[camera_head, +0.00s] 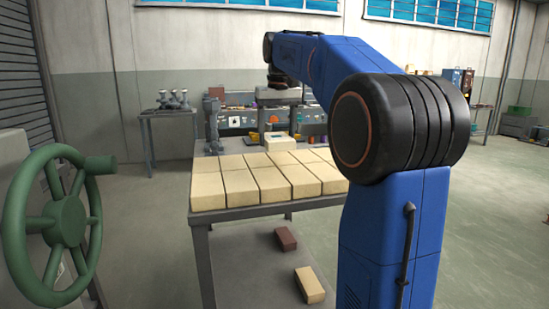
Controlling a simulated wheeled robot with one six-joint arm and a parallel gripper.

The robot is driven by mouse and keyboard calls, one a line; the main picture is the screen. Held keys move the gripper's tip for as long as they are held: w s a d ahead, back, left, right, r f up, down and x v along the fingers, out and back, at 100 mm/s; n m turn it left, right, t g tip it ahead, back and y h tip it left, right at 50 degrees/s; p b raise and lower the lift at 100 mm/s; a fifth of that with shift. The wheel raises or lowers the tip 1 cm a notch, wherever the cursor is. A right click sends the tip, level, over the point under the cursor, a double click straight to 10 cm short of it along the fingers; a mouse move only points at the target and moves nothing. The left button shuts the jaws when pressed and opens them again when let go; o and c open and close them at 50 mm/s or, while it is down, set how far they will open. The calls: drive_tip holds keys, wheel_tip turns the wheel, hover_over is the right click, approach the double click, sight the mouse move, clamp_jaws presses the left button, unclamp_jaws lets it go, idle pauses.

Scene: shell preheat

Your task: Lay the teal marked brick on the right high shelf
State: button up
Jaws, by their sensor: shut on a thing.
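My gripper (280,128) hangs at the far end of my blue arm, over the back of the brick table. Its two fingers reach down on either side of a pale cream brick (281,144) and are shut on it. A small mark shows on top of this brick; its colour is too small to tell surely. The brick is at the back of the laid bricks and looks a little higher than them; I cannot tell whether it touches anything below. I cannot make out a right high shelf; my arm hides much of the right side.
Rows of cream bricks (238,186) cover the grey table (235,213). A dark brick (286,239) and a cream brick (309,285) lie below. A green handwheel (62,225) stands at left. A cluttered bench is behind. Floor at right is open.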

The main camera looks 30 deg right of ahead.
sight(277, 166)
drive_tip(key=shift+f, duration=3.25)
drive_tip(key=shift+f, duration=0.15)
drive_tip(key=o, duration=1.3)
